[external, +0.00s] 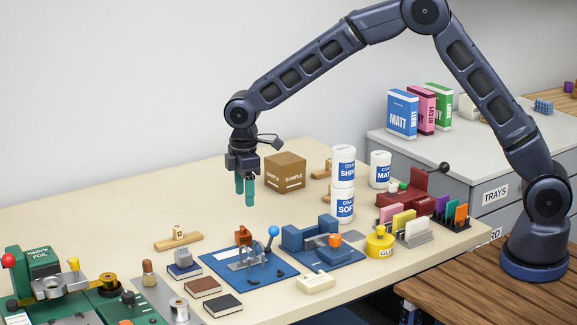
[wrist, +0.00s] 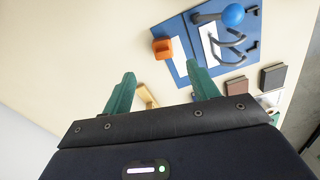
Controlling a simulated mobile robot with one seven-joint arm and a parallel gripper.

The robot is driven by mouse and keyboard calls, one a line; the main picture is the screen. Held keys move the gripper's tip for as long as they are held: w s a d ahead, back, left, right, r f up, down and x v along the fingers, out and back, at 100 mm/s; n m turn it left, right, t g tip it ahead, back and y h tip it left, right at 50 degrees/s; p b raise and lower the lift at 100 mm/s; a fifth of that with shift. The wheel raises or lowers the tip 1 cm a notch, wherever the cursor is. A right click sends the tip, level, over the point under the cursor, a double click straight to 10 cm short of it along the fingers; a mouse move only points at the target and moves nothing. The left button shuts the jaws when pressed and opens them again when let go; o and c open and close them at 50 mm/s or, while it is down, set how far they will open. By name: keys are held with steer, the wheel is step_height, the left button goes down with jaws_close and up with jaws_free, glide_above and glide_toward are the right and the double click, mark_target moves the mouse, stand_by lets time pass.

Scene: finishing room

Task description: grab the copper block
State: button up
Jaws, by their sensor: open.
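A copper-orange block (external: 243,236) stands at the back edge of a blue board (external: 222,266) that carries metal arches and a blue-knobbed lever. In the wrist view this block (wrist: 162,48) is at the board's corner, just beyond my fingertips. I cannot tell for sure which one is the copper block. My gripper (external: 245,203), with teal fingers, points down above the table, behind and above the first block. It is open and empty, and its fingers show apart in the wrist view (wrist: 159,75).
A cardboard sample box (external: 285,175) stands right of my gripper. White cans (external: 344,167) stand stacked behind the blue fixture. The table's back left is clear.

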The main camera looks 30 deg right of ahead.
mark_target(243, 227)
steer(key=shift+s+a+f, duration=0.15)
steer(key=shift+a+f, duration=0.3)
steer(key=shift+f, duration=5.35)
steer(key=c, duration=1.2)
